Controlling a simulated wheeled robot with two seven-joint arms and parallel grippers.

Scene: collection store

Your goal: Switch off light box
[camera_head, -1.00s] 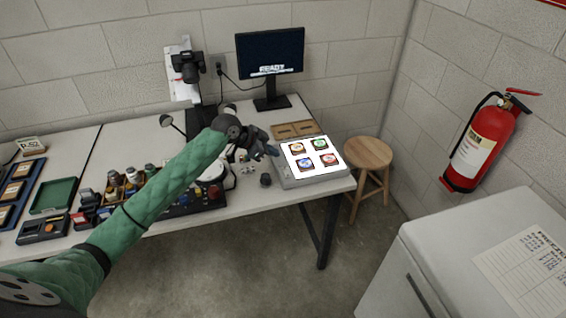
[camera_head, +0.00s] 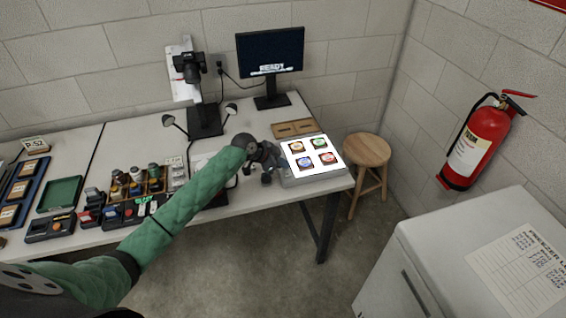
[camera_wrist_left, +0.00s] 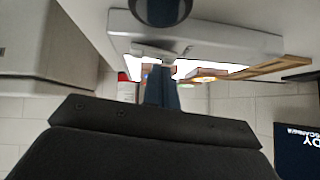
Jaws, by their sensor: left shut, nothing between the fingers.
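The light box (camera_head: 300,180) stands at the right end of the table. Its top panel glows white and carries several small coloured squares. In the left wrist view the box (camera_wrist_left: 225,40) appears upside down, its grey side facing me. A small pale part (camera_wrist_left: 150,51) shows on that side, partly behind my fingertips; I cannot tell if it is a switch. My left gripper (camera_head: 279,162) is shut and empty at the box's left side. Its fingers also show in the left wrist view (camera_wrist_left: 163,88). I cannot tell whether they touch the box. My right gripper is not in view.
A stool (camera_head: 367,152) stands right of the table, and a white freezer (camera_head: 440,235) in front right.

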